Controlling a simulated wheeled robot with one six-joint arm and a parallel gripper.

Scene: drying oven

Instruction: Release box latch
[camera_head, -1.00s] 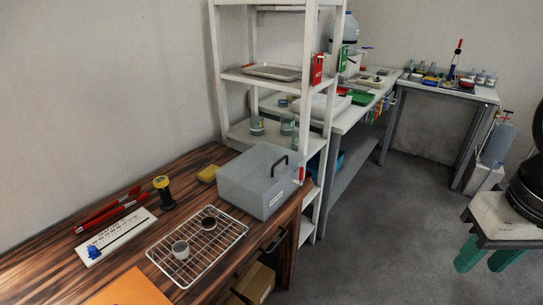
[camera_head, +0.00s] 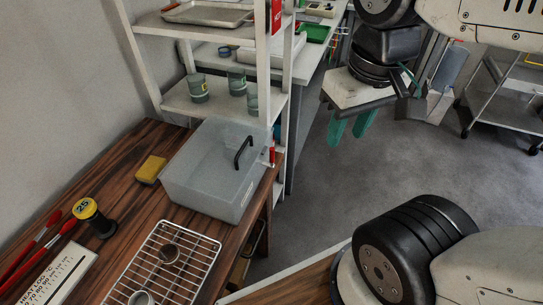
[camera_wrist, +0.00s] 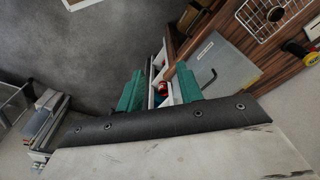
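A translucent grey box (camera_head: 213,170) with a black handle (camera_head: 243,152) on its lid sits at the far right end of the wooden bench. A small red part (camera_head: 272,156), possibly the latch, shows at its right side; I cannot make out its shape or position. In the wrist view the box (camera_wrist: 226,65) lies right of the fingers, and a red spot (camera_wrist: 163,89) shows between them. My gripper (camera_head: 350,126) has two teal fingers, spread apart and empty. It hangs above the floor to the right of the box, clear of it. The wrist view shows my gripper (camera_wrist: 160,90) open too.
A wire rack (camera_head: 165,260) with small cups stands in front of the box. A white shelf unit (camera_head: 180,102) stands close behind. The floor (camera_head: 310,190) right of the bench is open.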

